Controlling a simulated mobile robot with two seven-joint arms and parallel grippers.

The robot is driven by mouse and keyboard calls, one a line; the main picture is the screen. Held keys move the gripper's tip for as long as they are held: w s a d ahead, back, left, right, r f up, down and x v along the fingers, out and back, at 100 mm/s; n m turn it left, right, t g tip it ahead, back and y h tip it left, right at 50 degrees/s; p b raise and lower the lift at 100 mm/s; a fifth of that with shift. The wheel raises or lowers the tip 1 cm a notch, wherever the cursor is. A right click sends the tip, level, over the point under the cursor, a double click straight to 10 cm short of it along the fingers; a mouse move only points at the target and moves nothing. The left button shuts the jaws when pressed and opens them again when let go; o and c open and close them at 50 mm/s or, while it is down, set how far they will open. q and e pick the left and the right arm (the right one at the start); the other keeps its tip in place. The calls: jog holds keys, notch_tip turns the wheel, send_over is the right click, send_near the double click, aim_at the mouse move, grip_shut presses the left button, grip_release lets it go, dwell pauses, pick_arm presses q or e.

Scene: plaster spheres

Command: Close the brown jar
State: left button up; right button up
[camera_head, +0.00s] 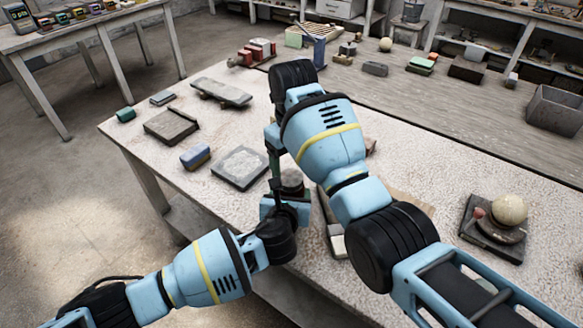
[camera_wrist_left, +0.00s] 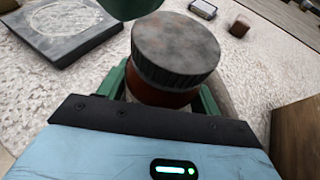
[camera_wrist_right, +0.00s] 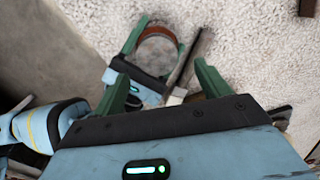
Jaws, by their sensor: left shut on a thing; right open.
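The brown jar (camera_wrist_left: 158,96) stands upright on the pale table, with its brown body partly hidden below a mottled grey lid (camera_wrist_left: 176,50) with a dark ridged rim. The lid sits on top of the jar; I cannot tell how tight it is. It also shows in the head view (camera_head: 291,180) and the right wrist view (camera_wrist_right: 158,54). My left gripper (camera_wrist_left: 162,92) is shut on the jar's body, a green finger on each side. My right gripper (camera_wrist_right: 162,85) is open and empty, above and beside the jar; one green finger shows at the left wrist view's top edge.
A grey square slab (camera_head: 240,167) lies left of the jar, with a blue block (camera_head: 196,156) beyond it. A board with a pale sphere (camera_head: 508,209) sits at the right. My right forearm hides part of the table right of the jar. Bare table lies between the slabs.

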jog(key=shift+s+a+r, duration=0.1)
jog(key=shift+a+r, duration=0.2)
jog(key=shift+r, duration=0.05)
jog(key=shift+c, duration=0.3)
